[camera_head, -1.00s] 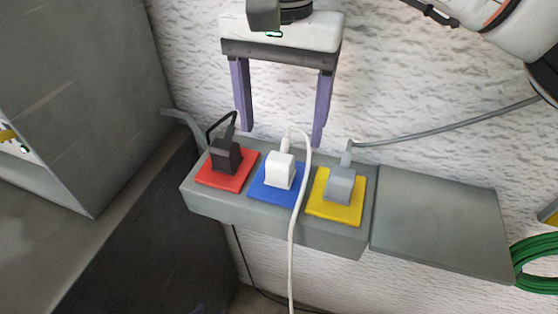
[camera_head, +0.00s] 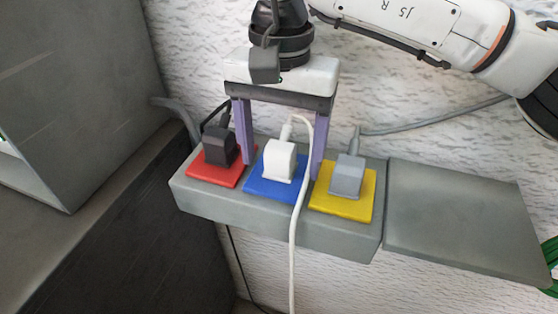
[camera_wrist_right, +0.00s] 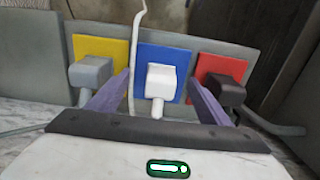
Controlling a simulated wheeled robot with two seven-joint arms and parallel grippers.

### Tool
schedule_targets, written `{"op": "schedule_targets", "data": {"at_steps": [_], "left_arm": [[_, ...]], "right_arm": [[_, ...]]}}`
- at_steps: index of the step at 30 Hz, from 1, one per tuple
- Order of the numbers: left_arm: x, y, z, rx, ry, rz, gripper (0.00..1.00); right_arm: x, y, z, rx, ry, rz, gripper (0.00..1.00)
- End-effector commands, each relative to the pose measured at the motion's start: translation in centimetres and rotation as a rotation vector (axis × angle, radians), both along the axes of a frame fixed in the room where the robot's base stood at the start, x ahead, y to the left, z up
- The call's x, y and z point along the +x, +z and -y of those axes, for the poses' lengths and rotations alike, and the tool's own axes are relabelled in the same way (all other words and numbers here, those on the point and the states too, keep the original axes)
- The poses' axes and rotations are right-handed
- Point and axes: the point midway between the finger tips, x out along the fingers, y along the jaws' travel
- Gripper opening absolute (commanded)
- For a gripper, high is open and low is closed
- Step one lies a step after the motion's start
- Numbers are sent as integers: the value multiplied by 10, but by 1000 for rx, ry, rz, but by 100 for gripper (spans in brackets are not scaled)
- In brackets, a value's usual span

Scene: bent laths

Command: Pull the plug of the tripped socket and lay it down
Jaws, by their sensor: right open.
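A grey socket strip (camera_head: 330,237) carries a red, a blue and a yellow plate with a plug in each. The black plug (camera_head: 220,147) sits on the red plate (camera_head: 216,174). The white plug (camera_head: 279,161) with its white cord sits on the blue plate (camera_head: 275,190). The grey plug (camera_head: 347,176) sits on the yellow plate (camera_head: 342,205). My right gripper (camera_head: 282,173) is open, its purple fingers on either side of the white plug and apart from it. In the wrist view the white plug (camera_wrist_right: 160,80) lies between the fingers (camera_wrist_right: 160,92). My left gripper is not in view.
A flat grey shelf (camera_head: 455,215) right of the strip is empty. A large grey cabinet (camera_head: 75,90) stands at the left. The white cord (camera_head: 292,250) hangs down over the strip's front. A green coil (camera_head: 550,255) shows at the right edge.

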Motion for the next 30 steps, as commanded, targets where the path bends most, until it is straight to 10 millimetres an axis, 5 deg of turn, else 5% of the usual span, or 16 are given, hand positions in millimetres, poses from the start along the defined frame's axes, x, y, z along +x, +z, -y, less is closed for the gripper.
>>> {"op": "schedule_targets", "data": {"at_steps": [30], "left_arm": [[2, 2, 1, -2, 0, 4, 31]], "right_arm": [[0, 0, 0, 0, 0, 0, 72]]}}
